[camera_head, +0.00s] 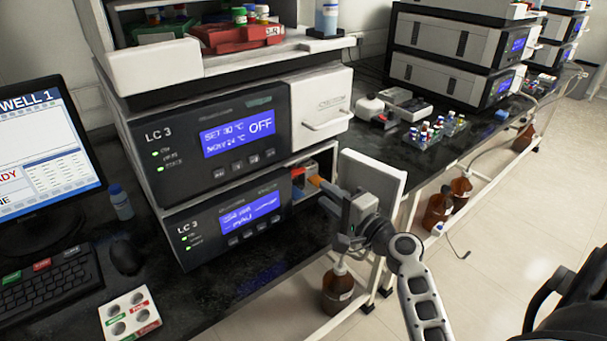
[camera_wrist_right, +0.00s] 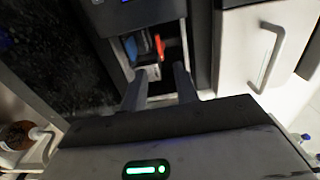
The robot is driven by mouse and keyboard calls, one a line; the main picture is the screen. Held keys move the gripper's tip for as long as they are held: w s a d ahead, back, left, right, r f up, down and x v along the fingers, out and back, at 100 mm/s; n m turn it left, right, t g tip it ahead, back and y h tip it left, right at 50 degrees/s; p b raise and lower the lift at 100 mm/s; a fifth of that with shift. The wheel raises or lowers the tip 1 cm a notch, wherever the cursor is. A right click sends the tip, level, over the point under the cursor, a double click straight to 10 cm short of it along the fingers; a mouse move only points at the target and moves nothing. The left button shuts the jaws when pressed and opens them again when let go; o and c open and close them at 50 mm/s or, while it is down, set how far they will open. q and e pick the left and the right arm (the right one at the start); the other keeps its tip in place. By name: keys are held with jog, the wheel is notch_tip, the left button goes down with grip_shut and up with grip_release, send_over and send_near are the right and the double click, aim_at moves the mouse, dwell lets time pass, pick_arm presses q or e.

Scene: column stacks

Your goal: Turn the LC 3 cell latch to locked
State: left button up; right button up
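The LC 3 stack (camera_head: 200,165) stands on the black bench, with an upper and a lower module. The lower module's compartment is open, its white door (camera_head: 375,172) swung out to the right. Inside is a small orange-red latch lever (camera_head: 316,181); in the right wrist view the lever (camera_wrist_right: 159,46) stands above a grey block, beside a blue part (camera_wrist_right: 131,48). My right gripper (camera_head: 322,188) is at the compartment mouth. In the wrist view its fingers (camera_wrist_right: 160,88) are apart with nothing between them, pointing toward the latch. Contact cannot be told. My left gripper is not in view.
The upper module's handled door (camera_head: 321,103) is shut above my gripper. A red tray (camera_head: 238,37) sits on top of the stack. A brown bottle (camera_head: 338,284) stands below the bench edge. A monitor (camera_head: 45,150) and mouse (camera_head: 126,257) are at left; vial racks (camera_head: 437,130) at right.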

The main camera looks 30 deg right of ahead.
aim_at(299, 175)
jog(key=w, duration=0.8)
jog(key=shift+w+a+p, duration=0.35)
jog(key=shift+w+a, duration=0.05)
grip_shut()
